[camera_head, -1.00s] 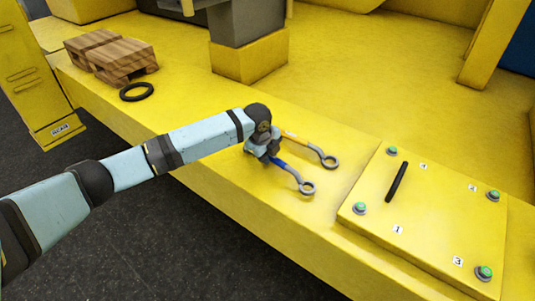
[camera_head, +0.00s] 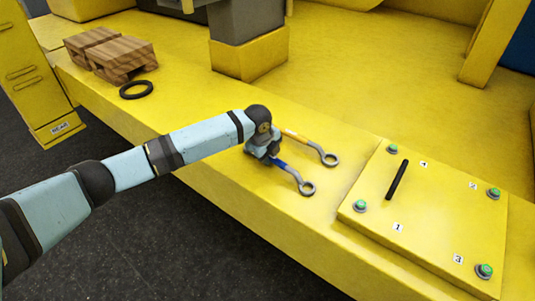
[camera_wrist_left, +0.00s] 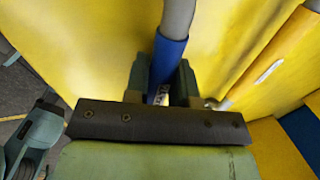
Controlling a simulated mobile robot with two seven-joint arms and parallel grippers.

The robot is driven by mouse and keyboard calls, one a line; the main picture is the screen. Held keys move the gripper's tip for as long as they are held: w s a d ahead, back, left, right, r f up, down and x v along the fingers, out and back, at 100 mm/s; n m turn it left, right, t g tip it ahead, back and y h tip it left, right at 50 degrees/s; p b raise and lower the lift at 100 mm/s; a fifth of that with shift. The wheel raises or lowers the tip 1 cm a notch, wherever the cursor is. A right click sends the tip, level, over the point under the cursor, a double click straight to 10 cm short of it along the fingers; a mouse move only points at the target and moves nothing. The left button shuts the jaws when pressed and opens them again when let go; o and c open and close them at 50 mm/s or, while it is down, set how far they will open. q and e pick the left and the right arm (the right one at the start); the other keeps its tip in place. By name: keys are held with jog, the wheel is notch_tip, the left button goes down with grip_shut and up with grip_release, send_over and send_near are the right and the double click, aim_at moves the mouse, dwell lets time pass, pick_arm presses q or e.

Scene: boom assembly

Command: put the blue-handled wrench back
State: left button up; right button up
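The blue-handled wrench (camera_head: 307,188) has a grey ring end and points toward the lower right, low over or on the yellow deck; contact with the deck is unclear. My left gripper (camera_head: 268,154) is at its blue handle. In the left wrist view, the blue handle (camera_wrist_left: 166,62) runs between the two fingers (camera_wrist_left: 163,88), which sit close against both sides, with no clear gap. The far handle end is partly hidden by the gripper. An orange-handled wrench (camera_head: 328,158) lies beside it and also shows in the left wrist view (camera_wrist_left: 268,62). My right gripper is not in view.
A raised yellow panel (camera_head: 430,215) with a black bar handle (camera_head: 397,180) and green-centred bolts at its corners is to the right. A black ring (camera_head: 137,90) and wooden blocks (camera_head: 122,60) are at left. The deck's front edge drops to dark floor.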

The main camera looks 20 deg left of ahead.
pick_arm(q)
jog(key=o, duration=0.5)
